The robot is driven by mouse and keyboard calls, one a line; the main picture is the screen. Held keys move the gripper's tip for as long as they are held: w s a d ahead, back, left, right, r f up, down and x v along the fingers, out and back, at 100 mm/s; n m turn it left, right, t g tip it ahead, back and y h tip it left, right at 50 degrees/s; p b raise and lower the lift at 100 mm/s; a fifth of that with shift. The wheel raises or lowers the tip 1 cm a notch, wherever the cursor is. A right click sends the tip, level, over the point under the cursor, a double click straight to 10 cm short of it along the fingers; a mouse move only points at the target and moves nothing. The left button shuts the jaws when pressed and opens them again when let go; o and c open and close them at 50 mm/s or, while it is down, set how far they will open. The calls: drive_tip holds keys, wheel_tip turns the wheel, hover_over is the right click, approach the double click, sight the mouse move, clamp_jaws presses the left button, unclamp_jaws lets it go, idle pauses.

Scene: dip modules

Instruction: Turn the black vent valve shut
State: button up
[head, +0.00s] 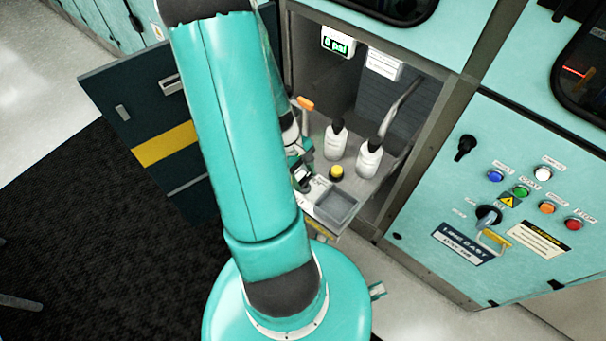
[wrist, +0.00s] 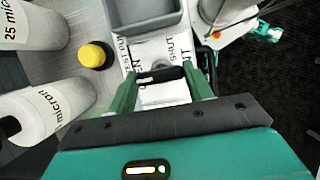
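The black vent valve handle (wrist: 160,76) lies across the gap between my gripper's two green fingers in the wrist view. It is a short bar on a pale labelled plate, with the word SHUT printed just beyond it. My gripper (wrist: 160,80) is open, with one finger beside each end of the bar. I cannot tell whether either finger touches it. In the head view my gripper (head: 301,174) is low at the front of the cabinet bay, partly hidden by my arm, and the valve is not clear there.
A yellow knob (head: 337,172), a grey square tray (head: 335,204) and two white bottles (head: 369,159) stand close by. An orange handle (head: 304,103) is behind. A green psi display (head: 337,42) hangs above. An open dark door (head: 140,130) stands left; a button panel (head: 530,190) is right.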

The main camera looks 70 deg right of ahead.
drive_tip(key=shift+m, duration=0.4)
drive_tip(key=shift+c, duration=0.2)
drive_tip(key=m+y, duration=0.1)
drive_tip(key=m, duration=0.2)
drive_tip(key=shift+s+d+t, duration=0.1)
drive_tip(key=shift+d+t, duration=0.05)
drive_tip(key=shift+t, duration=0.25)
drive_tip(key=m+t+y, duration=0.1)
drive_tip(key=m, duration=0.4)
drive_tip(key=shift+s, duration=0.1)
drive_tip(key=m+t, duration=0.2)
drive_tip(key=m, duration=0.2)
drive_tip(key=shift+s+y, duration=0.1)
drive_tip(key=shift+y, duration=0.2)
drive_tip(key=m+t, duration=0.2)
drive_tip(key=m, duration=0.3)
drive_tip(key=shift+s, duration=0.1)
drive_tip(key=o, duration=1)
